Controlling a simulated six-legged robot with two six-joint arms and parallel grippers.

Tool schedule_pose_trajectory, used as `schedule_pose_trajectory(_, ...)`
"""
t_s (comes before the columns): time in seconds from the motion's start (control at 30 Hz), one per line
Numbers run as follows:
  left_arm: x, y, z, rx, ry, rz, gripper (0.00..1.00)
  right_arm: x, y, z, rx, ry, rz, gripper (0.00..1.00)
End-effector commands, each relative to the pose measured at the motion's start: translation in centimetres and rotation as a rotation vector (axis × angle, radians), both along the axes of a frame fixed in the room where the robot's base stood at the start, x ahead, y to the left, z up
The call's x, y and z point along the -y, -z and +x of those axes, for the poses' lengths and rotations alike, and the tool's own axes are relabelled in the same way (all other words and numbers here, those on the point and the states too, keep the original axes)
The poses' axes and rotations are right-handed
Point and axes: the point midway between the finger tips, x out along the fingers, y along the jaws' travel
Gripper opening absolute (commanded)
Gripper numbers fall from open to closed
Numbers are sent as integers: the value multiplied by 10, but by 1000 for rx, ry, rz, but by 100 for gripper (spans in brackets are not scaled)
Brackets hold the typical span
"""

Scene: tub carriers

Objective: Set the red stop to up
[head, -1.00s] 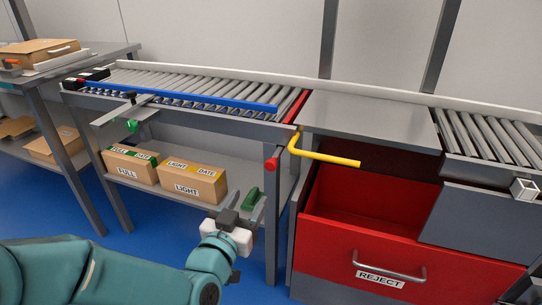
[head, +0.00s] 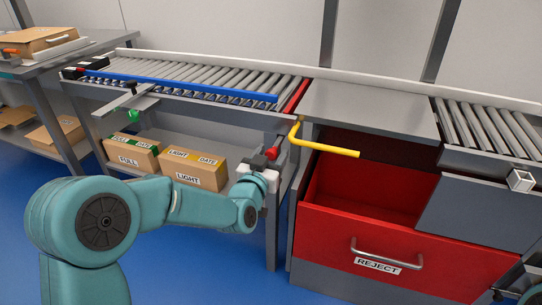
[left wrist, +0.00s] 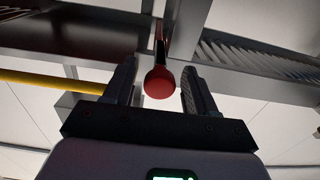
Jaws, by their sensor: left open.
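The red stop (head: 296,97) is a red bar across the right end of the roller conveyor. Its red knob (head: 272,152) sits at the front, below the conveyor's edge. I cannot tell whether the bar stands up or down. My left gripper (head: 263,165) is open at the knob, partly hidden by my arm. In the left wrist view the round red knob (left wrist: 159,84) lies between the two spread fingers, with visible gaps on both sides and a stem running up behind it. My right gripper is not clearly in view.
A yellow bent bar (head: 325,149) sticks out just right of the knob. The open red REJECT drawer (head: 345,239) is below it. A blue rail (head: 190,88) runs along the conveyor front. Cartons (head: 196,170) stand on the shelf to the left.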

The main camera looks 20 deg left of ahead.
Motion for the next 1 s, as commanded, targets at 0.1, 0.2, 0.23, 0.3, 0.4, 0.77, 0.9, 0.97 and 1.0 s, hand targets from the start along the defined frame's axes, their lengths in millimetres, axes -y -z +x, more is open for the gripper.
schedule_pose_trajectory(0.1,0,0,0,0,0,0,56,0,0,0,0,0,0,43)
schedule_pose_trajectory(0.2,0,0,0,0,0,0,43,0,0,0,0,0,0,43)
schedule_pose_trajectory(0.23,0,0,0,0,0,0,33,0,0,0,0,0,0,43)
schedule_pose_trajectory(0.3,0,0,0,0,0,0,11,0,0,0,0,0,0,43)
schedule_pose_trajectory(0.4,0,0,0,0,0,0,0,0,0,0,0,0,0,43)
schedule_pose_trajectory(0.77,0,-52,0,6,0,2,0,-3,-14,-3,-4,-11,2,43)
schedule_pose_trajectory(0.9,0,-57,0,5,0,1,0,-3,-14,-3,-6,-13,2,43)
schedule_pose_trajectory(0.97,0,-57,0,6,-1,1,0,-3,-13,-3,-6,-13,2,43)
schedule_pose_trajectory(1.0,0,-57,0,7,-1,1,0,-3,-13,-3,-5,-12,2,43)
